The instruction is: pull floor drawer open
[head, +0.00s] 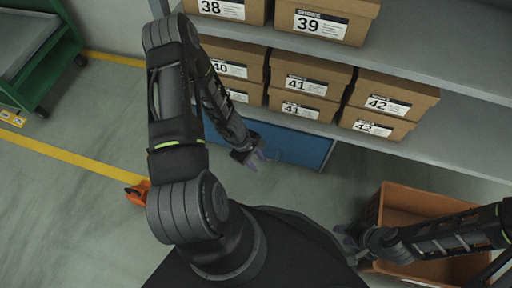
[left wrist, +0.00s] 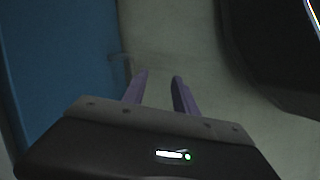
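The blue floor drawer (head: 300,147) sits low under the shelf and looks shut. Its blue front (left wrist: 60,60) fills the left of the left wrist view. A small dark piece, perhaps its handle (left wrist: 119,62), sticks out from the front's right edge, just beyond my left fingertips. My left gripper (head: 258,158) is close in front of the drawer's left part. Its two purple fingers (left wrist: 160,76) are apart with only floor between them. My right gripper (head: 342,236) is low at the right, beside the orange crate, with its fingers apart and nothing seen between them.
Shelves (head: 440,60) with several shoe boxes (head: 312,80) stand above the drawer. An orange crate (head: 400,200) is on the floor at the right. A green cart (head: 40,60) stands at the far left. A small orange object (head: 137,193) lies near a yellow floor line.

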